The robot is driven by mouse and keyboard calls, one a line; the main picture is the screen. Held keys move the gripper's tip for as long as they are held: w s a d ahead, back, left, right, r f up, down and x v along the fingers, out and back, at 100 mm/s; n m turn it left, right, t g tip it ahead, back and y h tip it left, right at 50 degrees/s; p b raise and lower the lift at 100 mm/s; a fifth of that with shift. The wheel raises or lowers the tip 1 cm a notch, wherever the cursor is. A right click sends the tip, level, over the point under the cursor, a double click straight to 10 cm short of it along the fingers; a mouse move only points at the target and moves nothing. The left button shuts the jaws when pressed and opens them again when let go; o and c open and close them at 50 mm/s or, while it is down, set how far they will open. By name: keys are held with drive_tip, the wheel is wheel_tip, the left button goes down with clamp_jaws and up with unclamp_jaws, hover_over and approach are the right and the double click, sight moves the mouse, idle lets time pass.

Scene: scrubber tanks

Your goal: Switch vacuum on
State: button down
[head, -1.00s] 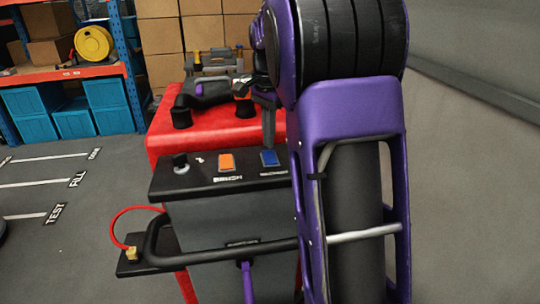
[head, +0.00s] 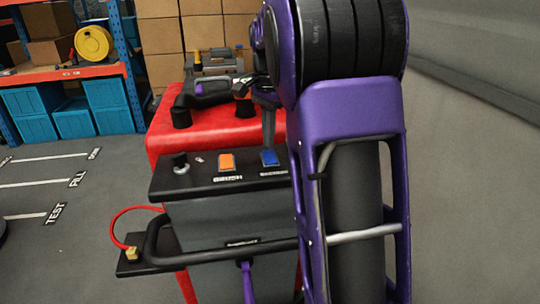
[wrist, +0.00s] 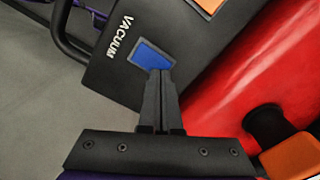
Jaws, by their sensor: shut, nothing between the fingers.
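The blue vacuum switch (wrist: 148,54) sits on the black control panel (wrist: 185,35), beside the white word VACUUM, in the wrist view. It also shows in the head view (head: 269,158), right of the orange switch (head: 227,162). My gripper (wrist: 160,74) is shut and empty. Its fingertips overlap the lower edge of the blue switch in the wrist view and hide part of it. In the head view my gripper (head: 268,138) is just above and behind the blue switch. I cannot tell whether the tips touch it.
The panel also has a black knob (head: 180,163) at its left. A black handlebar (head: 215,253) runs across the front of the machine. The red tank (head: 215,135) lies behind the panel, with a black handle on it. Open floor (head: 80,240) lies to the left.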

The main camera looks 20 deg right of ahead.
sight(268, 152)
drive_tip(key=shift+f+b, duration=0.45)
drive_tip(key=shift+f, duration=0.5)
idle(0.3)
wheel_tip(268, 152, up, 5)
drive_tip(key=p, duration=0.5)
drive_tip(key=shift+r, duration=1.05)
